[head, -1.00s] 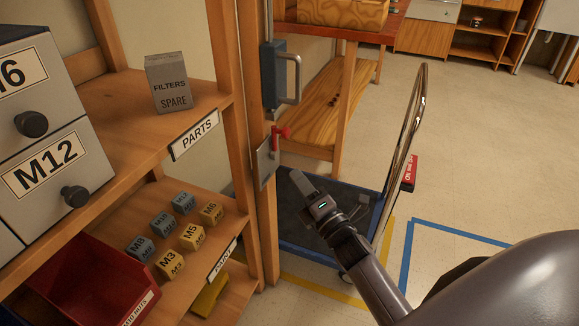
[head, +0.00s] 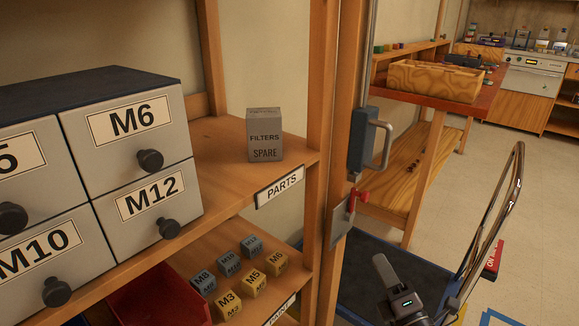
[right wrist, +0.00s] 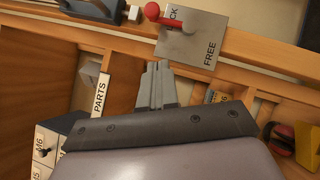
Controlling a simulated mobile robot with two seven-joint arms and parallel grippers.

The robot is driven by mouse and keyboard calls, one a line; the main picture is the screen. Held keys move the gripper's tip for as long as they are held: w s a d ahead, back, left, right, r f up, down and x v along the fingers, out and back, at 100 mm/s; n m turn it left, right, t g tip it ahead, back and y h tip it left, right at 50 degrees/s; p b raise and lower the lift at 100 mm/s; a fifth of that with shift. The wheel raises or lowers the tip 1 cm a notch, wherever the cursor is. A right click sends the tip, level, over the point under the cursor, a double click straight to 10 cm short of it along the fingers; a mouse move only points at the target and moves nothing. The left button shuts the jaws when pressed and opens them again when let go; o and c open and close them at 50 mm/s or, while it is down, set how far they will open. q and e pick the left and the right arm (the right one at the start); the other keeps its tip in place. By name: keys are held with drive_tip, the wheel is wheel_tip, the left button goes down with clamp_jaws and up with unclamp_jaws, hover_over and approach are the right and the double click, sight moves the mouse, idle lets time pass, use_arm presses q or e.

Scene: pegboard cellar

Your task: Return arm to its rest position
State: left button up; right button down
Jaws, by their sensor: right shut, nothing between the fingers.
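My right gripper (head: 382,264) shows at the lower right of the head view, over the blue trolley (head: 352,262). It is shut and empty. In the right wrist view its two fingers (right wrist: 157,72) lie together, pointing at the metal latch plate (right wrist: 192,42) with a red lever (right wrist: 154,12). The plate also hangs on the shelf post in the head view (head: 341,226), up and left of the fingertips; a gap shows between them there. My left gripper is in neither view.
Left stands a wooden shelf (head: 225,175) with labelled drawers (head: 125,160), a grey filters box (head: 264,136), several small blocks (head: 227,280) and a red bin (head: 160,298). A blue latch with a handle (head: 378,140) is on the post. Open floor (head: 545,190) lies right.

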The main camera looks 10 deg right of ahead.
drive_tip(key=s+a+f+m+g, duration=0.5)
drive_tip(key=s+f+m, duration=0.1)
drive_tip(key=s+m, duration=0.25)
drive_tip(key=s+a+f+m+g, duration=0.4)
drive_tip(key=s+f+m, duration=0.3)
drive_tip(key=m, duration=0.3)
use_arm(q)
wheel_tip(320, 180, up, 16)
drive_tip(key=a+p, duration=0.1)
drive_tip(key=p, duration=1.8)
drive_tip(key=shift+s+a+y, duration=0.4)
use_arm(e)
drive_tip(key=s+r+m+g, duration=0.1)
drive_tip(key=s+r+m, duration=0.1)
drive_tip(key=r, duration=1.3)
drive_tip(key=shift+s+y, duration=0.4)
drive_tip(key=shift+s, duration=0.25)
drive_tip(key=shift+d, duration=0.1)
